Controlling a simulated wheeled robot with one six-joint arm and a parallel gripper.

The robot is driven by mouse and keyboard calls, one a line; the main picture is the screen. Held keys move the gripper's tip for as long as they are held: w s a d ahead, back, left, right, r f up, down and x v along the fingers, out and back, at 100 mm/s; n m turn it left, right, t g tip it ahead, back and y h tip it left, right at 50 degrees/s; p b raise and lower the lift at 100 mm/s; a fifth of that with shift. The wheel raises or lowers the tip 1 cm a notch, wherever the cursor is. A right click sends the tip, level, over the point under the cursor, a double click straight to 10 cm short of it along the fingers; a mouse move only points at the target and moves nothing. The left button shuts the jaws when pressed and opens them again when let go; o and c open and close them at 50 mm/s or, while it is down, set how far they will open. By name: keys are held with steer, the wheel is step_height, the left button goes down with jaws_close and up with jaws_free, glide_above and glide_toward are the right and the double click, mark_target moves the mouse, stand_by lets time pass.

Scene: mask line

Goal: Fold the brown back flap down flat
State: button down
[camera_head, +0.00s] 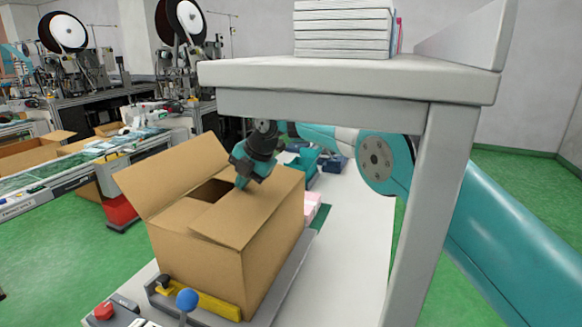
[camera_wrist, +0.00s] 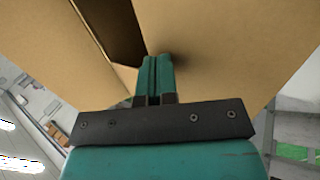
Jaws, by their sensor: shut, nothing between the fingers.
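An open brown carton (camera_head: 205,258) stands on the bench. One brown flap (camera_head: 175,178) stands up, tilted outward, along its left side. A wide brown flap (camera_head: 265,207) lies nearly flat over the right part of the top, and a smaller one (camera_head: 180,216) lies low at the front left. I cannot tell for certain which is the back flap. A dark opening (camera_head: 212,190) shows between them. My gripper (camera_head: 241,184) is shut and empty, pointing down at the wide flap, its tips at or very near the surface. In the wrist view the shut fingers (camera_wrist: 158,62) are against this flap (camera_wrist: 230,50).
A grey shelf (camera_head: 350,72) on a post (camera_head: 425,200) overhangs the bench close to my arm. A yellow clamp (camera_head: 205,298) and a blue-knobbed lever (camera_head: 187,299) stand before the carton. A red button (camera_head: 103,311) is at front left. White bench surface (camera_head: 350,230) is clear at right.

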mark_target(248, 192)
steer(key=shift+b+x, duration=0.35)
steer(key=shift+x, duration=0.6)
steer(key=shift+s+f, duration=0.15)
steer(key=shift+f, duration=0.1)
steer(key=shift+d+f+b, duration=0.15)
steer(key=shift+b, duration=0.15)
steer(key=shift+s+d+f+b, duration=0.1)
steer(key=shift+d+f+b, duration=0.1)
steer(key=shift+b, duration=0.3)
steer(key=shift+s+d+f+b, duration=0.25)
steer(key=shift+d+b, duration=0.1)
steer(key=shift+b, duration=0.55)
steer(key=v, duration=0.5)
steer(key=b+v, duration=0.1)
steer(key=v, duration=0.2)
steer(key=shift+w+a+r, duration=0.15)
steer(key=shift+a+r, duration=0.1)
steer(key=shift+r, duration=0.3)
